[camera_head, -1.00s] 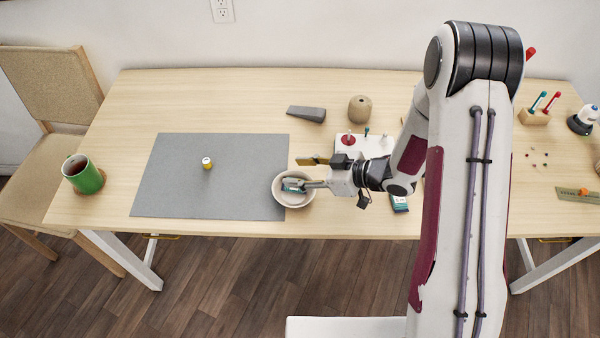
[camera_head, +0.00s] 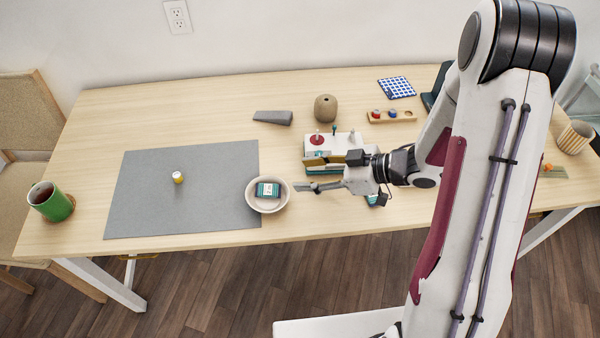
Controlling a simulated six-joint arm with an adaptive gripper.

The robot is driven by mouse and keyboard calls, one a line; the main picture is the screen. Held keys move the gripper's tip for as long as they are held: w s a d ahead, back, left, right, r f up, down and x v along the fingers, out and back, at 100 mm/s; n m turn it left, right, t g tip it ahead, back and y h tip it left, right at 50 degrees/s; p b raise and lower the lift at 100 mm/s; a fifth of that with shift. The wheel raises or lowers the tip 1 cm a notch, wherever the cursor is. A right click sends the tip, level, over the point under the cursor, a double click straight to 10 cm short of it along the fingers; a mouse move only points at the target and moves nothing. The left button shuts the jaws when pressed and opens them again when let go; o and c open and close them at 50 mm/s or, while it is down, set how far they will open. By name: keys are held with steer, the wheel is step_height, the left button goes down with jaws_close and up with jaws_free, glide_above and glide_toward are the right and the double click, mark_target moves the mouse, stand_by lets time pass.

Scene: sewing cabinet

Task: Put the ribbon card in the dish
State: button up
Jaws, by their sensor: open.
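The ribbon card (camera_head: 268,190), teal with a pale label, lies inside the round white dish (camera_head: 282,205). The dish stands at the right edge of the grey mat, near the table's front edge. My gripper (camera_head: 300,187) is open and empty, just to the right of the dish and apart from the card. Another teal card (camera_head: 372,200) shows partly behind my wrist on the table.
The grey mat (camera_head: 150,205) holds a small yellow-and-white spool (camera_head: 178,177). A green mug (camera_head: 50,201) stands at far left. Behind my gripper is a white stand with pegs (camera_head: 345,140). A grey wedge (camera_head: 273,117) and a brown vase (camera_head: 326,108) stand farther back.

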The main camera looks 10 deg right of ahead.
steer(key=shift+s+d+r, duration=0.15)
steer(key=shift+d, duration=0.15)
stand_by(0.6)
steer(key=w+d+r+m+t+h, duration=0.3)
steer(key=w+d+r+t+h, duration=0.1)
steer(key=w+d+r+h, duration=0.4)
steer(key=s+d+r+m+h, duration=0.45)
steer(key=d+r, duration=0.35)
steer(key=r, duration=0.2)
steer(key=s+r+m+h, duration=0.1)
steer(key=s+r+m, duration=0.25)
steer(key=s, duration=0.65)
steer(key=s+a+m+g+y, duration=0.1)
steer(key=s+a, duration=0.2)
steer(key=s, duration=0.4)
steer(key=s+a+m+g+y, duration=0.1)
steer(key=s+a, duration=0.3)
steer(key=s, duration=0.4)
steer(key=shift+s+a+r+g, duration=0.15)
steer(key=shift+s+r+g, duration=0.15)
steer(key=shift+g, duration=0.4)
